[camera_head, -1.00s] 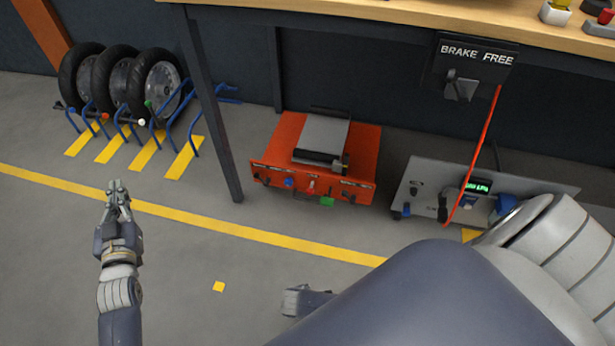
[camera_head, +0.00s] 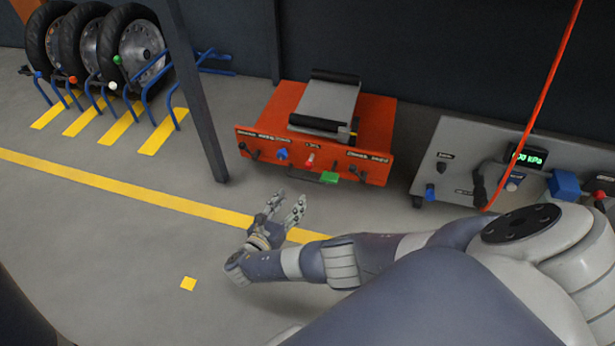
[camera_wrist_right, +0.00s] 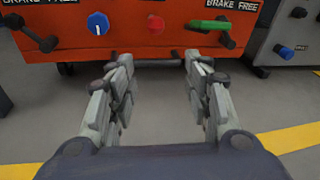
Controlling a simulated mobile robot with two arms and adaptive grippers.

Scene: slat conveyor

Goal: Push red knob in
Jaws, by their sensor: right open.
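A red knob (camera_head: 310,160) sits on the front panel of the orange box (camera_head: 372,120), between a blue knob (camera_head: 282,154) and a green handle (camera_head: 328,178). My right gripper (camera_head: 287,203) is open and empty, in front of and below that panel, apart from it. In the right wrist view the red knob (camera_wrist_right: 155,23) shows beyond and above the gap between the open fingers (camera_wrist_right: 158,65). The blue knob (camera_wrist_right: 97,23) is left of it and the green handle (camera_wrist_right: 208,26) right of it. My left gripper is not in view.
A grey unit (camera_head: 450,135) with a lit display, a red hose (camera_head: 545,100) and another red knob (camera_head: 599,195) stands at the right. A dark post (camera_head: 200,110) stands left of the box, with wheels (camera_head: 142,50) in blue racks beyond. The floor in front is clear.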

